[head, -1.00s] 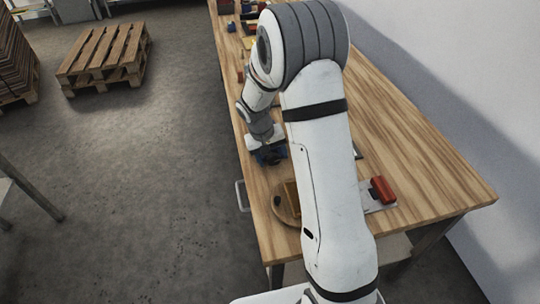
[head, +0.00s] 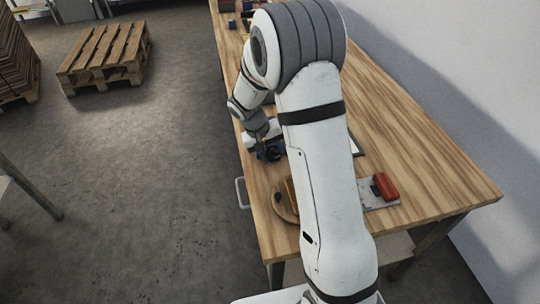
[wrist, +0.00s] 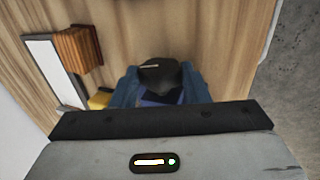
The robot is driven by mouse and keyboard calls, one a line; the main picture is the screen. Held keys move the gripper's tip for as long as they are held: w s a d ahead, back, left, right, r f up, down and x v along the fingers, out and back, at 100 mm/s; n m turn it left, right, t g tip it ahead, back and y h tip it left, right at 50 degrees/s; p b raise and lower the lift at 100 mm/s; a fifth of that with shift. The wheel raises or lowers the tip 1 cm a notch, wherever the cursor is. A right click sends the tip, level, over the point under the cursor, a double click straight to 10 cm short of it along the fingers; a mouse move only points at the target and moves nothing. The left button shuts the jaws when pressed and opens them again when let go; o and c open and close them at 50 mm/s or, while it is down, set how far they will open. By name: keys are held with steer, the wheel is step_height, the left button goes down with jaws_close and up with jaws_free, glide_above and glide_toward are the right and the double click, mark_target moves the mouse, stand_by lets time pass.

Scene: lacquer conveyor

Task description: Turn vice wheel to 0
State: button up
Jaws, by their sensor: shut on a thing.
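A dark rounded piece (wrist: 160,75) with a short pale mark, which looks like the vice wheel, sits between the blue parts. My gripper (head: 268,151) is low over the bench's left edge in the head view, beside dark blue parts. It is shut on what appears to be the vice wheel.
In the head view, a round wooden board (head: 284,207) and a red block (head: 385,186) on a grey plate lie nearer me. Several small items stand at the bench's far end. An orange-brown ribbed piece (wrist: 80,45) lies left in the wrist view.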

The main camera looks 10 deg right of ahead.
steer(key=h+b, duration=0.1)
steer(key=b, duration=0.1)
steer(key=f+h+b, duration=0.1)
steer(key=b, duration=0.1)
steer(key=shift+a+h, duration=0.3)
steer(key=shift+a+h+b, duration=0.1)
steer(key=shift+h+b, duration=1)
steer(key=shift+b, duration=0.25)
steer(key=shift+s+r, duration=0.1)
steer(key=o, duration=1)
steer(key=shift+c, duration=0.2)
